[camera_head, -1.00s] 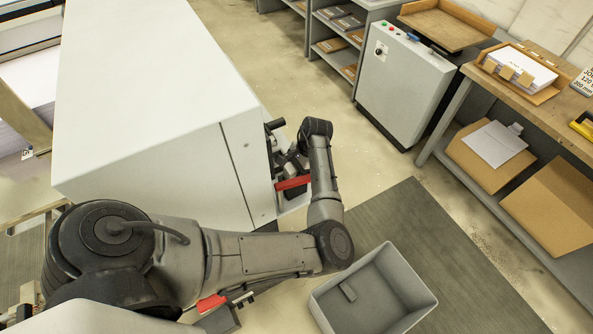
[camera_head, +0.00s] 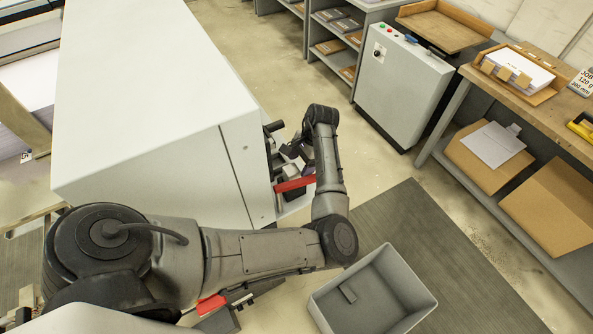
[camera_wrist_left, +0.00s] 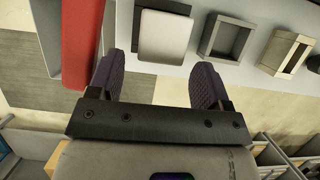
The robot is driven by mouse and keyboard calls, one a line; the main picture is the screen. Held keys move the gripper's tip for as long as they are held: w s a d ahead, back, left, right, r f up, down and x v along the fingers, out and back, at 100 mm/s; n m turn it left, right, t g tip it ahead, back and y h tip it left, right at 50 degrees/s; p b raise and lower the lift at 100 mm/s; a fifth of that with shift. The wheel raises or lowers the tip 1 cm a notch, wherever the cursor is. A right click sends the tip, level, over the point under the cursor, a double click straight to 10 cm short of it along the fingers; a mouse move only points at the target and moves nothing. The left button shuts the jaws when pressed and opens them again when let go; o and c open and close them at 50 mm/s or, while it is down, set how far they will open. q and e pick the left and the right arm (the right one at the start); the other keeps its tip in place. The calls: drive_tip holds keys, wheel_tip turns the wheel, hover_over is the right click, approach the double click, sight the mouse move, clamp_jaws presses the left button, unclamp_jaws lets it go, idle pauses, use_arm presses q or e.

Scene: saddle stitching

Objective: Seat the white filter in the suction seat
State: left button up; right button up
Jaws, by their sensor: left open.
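My left gripper (camera_wrist_left: 158,65) is open and empty in the left wrist view, with its two dark ribbed fingers apart. A pale, nearly white square piece with rounded corners (camera_wrist_left: 165,37), which looks like the white filter, lies on a grey block just beyond the fingers, roughly between them. To its right is a grey square frame with a hollow centre (camera_wrist_left: 225,38); it may be the suction seat, but I cannot tell for sure. In the head view the left gripper (camera_head: 292,152) is at the open end of the large white machine (camera_head: 150,90), partly hidden by my wrist.
A red bar (camera_head: 295,184) juts from the machine near my gripper. A grey bin (camera_head: 412,270) stands on the floor mat. A grey cabinet (camera_head: 400,85) and a workbench (camera_head: 535,100) stand to the right, across open floor.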

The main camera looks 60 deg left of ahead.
use_arm(q)
drive_tip(key=v, duration=0.7)
drive_tip(key=shift+r, duration=0.1)
drive_tip(key=shift+w, duration=0.1)
idle(0.4)
